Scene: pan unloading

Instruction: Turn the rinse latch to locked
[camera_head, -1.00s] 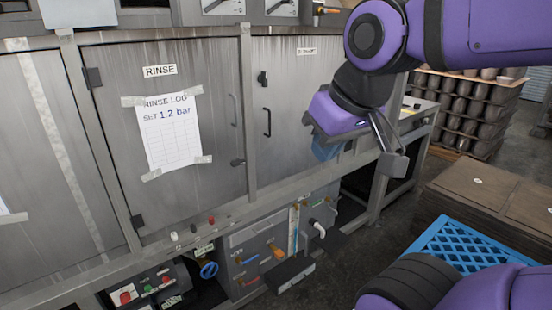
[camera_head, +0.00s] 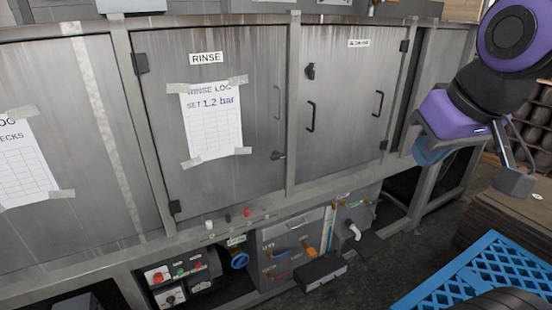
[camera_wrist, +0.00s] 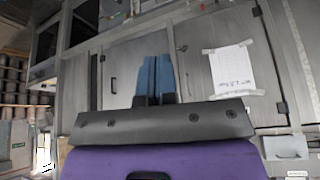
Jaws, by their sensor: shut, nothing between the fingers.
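The rinse door (camera_head: 215,130) is a grey metal door labelled RINSE, with a log sheet on it, and looks closed. The rinse latch (camera_head: 278,155) is a small dark lever near the door's lower right edge, lying roughly level. It also shows as a small dark piece in the wrist view (camera_wrist: 183,48), which is upside down. My gripper (camera_head: 430,158) has blue fingers, is shut and empty, and is right of the latch, well apart from it. The blue fingers (camera_wrist: 155,60) point toward the cabinet front in the wrist view. Whether the latch sits locked is unclear.
The neighbouring door (camera_head: 345,110) has its own dark latch (camera_head: 310,71) and handles. A ledge with small knobs (camera_head: 228,217) runs below the doors. Valves and a control box (camera_head: 180,275) sit underneath. A blue crate (camera_head: 480,270) and stacked boards stand at right.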

